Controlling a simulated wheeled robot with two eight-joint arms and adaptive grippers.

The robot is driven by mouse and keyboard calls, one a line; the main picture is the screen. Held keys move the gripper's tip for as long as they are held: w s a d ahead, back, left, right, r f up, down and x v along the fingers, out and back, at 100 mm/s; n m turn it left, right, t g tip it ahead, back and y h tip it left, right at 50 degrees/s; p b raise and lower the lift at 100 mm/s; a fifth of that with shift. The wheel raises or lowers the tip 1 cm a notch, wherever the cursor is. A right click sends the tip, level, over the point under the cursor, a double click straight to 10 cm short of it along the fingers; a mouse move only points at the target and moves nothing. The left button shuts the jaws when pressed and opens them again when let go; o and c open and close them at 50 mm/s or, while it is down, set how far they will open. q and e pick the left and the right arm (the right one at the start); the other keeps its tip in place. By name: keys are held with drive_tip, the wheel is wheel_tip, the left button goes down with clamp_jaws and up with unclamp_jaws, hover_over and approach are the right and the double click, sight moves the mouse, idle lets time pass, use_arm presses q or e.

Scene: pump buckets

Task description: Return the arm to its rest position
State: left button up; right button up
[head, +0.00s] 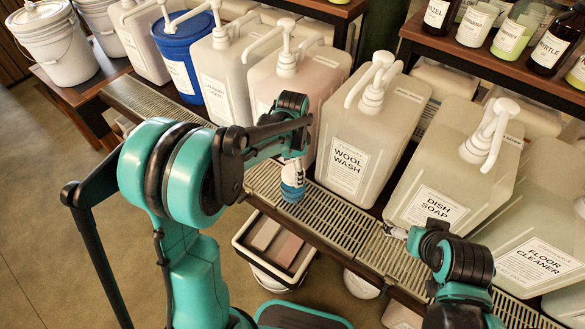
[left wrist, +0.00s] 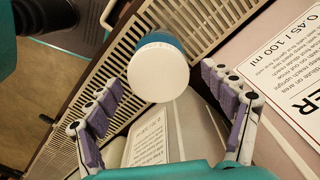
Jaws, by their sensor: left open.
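My left arm reaches in from the left, and its gripper (head: 295,160) is directly above a small blue and white container (head: 292,188) on the slatted drip tray (head: 338,226). In the left wrist view the two purple-padded fingers of the left gripper (left wrist: 161,82) are spread wide. The container's round white top (left wrist: 158,73) shows between their tips, with clear gaps on both sides, so it is not gripped. My right gripper (head: 395,232) is at the lower right, over the tray in front of the dish soap jug (head: 440,190). Its fingers are too small to judge.
Large pump jugs stand in a row behind the tray, including wool wash (head: 350,165) and floor cleaner (head: 535,264). A blue bucket (head: 182,65) stands further left. A shelf (head: 480,70) with bottles is at upper right. A crate (head: 246,250) sits below the tray.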

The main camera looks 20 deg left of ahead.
use_arm(q)
drive_tip(key=shift+n, duration=1)
drive_tip(key=c, duration=1.3)
drive_tip(key=m, duration=0.6)
drive_tip(key=shift+m, duration=0.4)
drive_tip(key=m, duration=0.4)
drive_tip(key=shift+m, duration=0.4)
drive_tip(key=m, duration=0.3)
drive_tip(key=o, duration=1.3)
